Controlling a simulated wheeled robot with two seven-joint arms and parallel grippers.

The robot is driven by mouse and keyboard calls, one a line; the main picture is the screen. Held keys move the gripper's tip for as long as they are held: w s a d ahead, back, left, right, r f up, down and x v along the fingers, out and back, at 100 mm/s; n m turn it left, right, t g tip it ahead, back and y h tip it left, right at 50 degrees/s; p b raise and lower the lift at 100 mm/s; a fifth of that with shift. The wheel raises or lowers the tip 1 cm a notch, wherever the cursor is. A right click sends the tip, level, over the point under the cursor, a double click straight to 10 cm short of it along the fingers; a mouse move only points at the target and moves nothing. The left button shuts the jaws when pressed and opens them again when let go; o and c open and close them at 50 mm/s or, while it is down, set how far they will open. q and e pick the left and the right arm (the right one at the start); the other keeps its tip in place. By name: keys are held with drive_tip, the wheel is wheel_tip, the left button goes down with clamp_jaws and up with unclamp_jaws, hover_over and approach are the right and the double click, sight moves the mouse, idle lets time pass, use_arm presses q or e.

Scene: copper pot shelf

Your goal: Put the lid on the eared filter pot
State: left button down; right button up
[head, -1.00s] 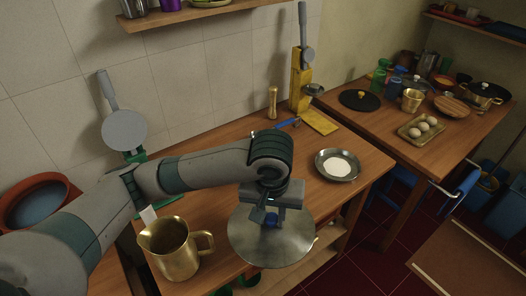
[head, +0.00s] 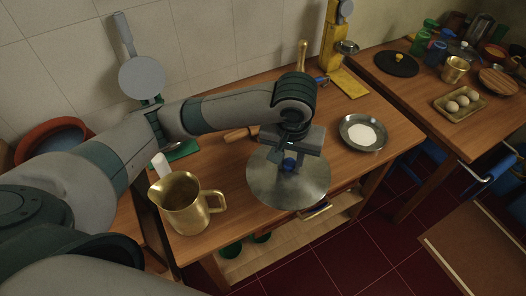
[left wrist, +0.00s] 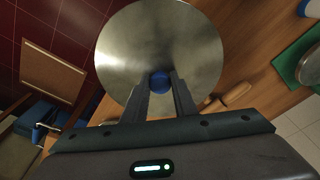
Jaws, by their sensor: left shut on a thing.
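My left gripper (head: 290,160) is shut on the blue knob (left wrist: 160,82) of a round steel lid (head: 272,182). The lid hangs over the front part of the near table, to the right of a brass jug (head: 182,208). The lid also fills the upper middle of the left wrist view (left wrist: 125,45), with the knob between the two fingers. The jug is open-topped, with one handle on its right. A small brass pot (head: 455,70) stands on the far table. I cannot tell which vessel is the eared filter pot. My right gripper is not in view.
A steel dish with white contents (head: 350,142) sits right of the lid on the near table (head: 395,135). A wooden rolling pin lies behind the lid. A black lid with a yellow knob (head: 397,65) and a tray of eggs (head: 445,104) are on the far table.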

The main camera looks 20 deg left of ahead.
sight(260, 155)
use_arm(q)
drive_tip(key=a+f, duration=0.1)
drive_tip(key=a, duration=0.2)
drive_tip(key=w+a+f, duration=0.1)
drive_tip(key=a+f, duration=0.1)
drive_tip(key=a, duration=0.1)
drive_tip(key=w+a+f+p, duration=0.1)
drive_tip(key=a+f, duration=0.1)
drive_tip(key=a, duration=0.1)
drive_tip(key=shift+f, duration=0.15)
drive_tip(key=shift+w+a+f, duration=0.1)
drive_tip(key=shift+a+f, duration=0.25)
drive_tip(key=shift+a, duration=0.05)
drive_tip(key=shift+f+p, duration=0.5)
drive_tip(key=shift+f, duration=1.55)
drive_tip(key=shift+f, duration=0.1)
